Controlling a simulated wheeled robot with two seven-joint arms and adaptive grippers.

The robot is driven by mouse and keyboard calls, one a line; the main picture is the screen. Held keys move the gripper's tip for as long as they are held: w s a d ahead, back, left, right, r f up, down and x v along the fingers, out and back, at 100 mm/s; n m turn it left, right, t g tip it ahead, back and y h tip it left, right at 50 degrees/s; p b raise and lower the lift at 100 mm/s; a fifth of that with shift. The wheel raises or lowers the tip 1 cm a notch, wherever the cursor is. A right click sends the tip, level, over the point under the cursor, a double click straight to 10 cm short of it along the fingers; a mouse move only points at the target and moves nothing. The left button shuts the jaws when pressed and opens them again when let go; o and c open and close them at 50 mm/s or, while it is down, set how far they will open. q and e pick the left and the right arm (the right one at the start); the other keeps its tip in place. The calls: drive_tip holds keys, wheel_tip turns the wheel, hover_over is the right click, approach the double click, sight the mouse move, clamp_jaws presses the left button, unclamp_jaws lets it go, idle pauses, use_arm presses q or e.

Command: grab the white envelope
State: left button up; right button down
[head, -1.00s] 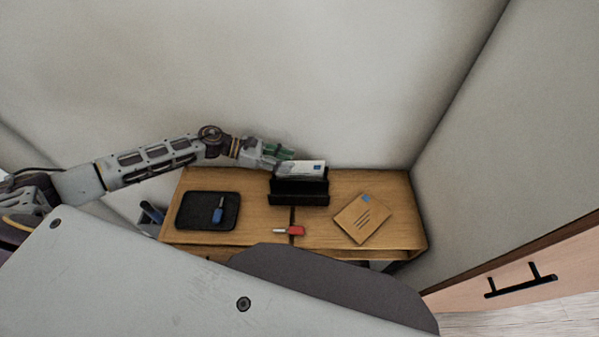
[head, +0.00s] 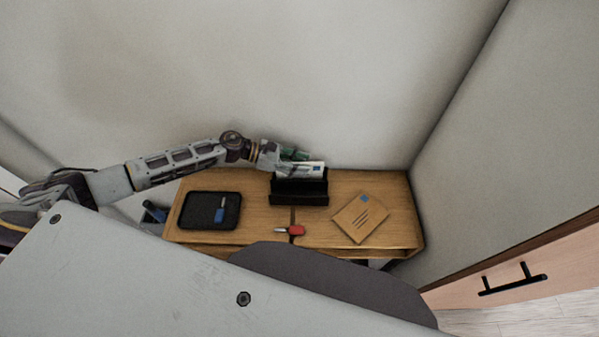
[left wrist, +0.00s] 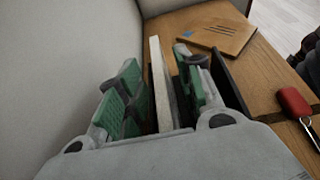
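The white envelope (head: 312,167) stands upright in the black letter holder (head: 300,193) at the back middle of the desk, its top edge showing above the holder. My left gripper (head: 293,157) is at the envelope's upper left. In the left wrist view, the envelope (left wrist: 160,85) runs edge-on between the two green-padded fingers of my left gripper (left wrist: 160,88). The fingers are open, with a gap on the left side; contact on the right side is hard to tell. My right gripper is not in view.
A brown envelope (head: 360,217) lies flat at the desk's right. A red-handled item (head: 295,230) lies at the front middle. A black tray (head: 192,211) holding a blue item (head: 220,211) is at the left. The wall stands close behind the desk (head: 262,225).

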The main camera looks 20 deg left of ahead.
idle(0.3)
use_arm(q)
clamp_jaws()
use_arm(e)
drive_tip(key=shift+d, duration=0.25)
use_arm(q)
drive_tip(key=shift+s+r, duration=0.1)
drive_tip(key=shift+r, duration=0.05)
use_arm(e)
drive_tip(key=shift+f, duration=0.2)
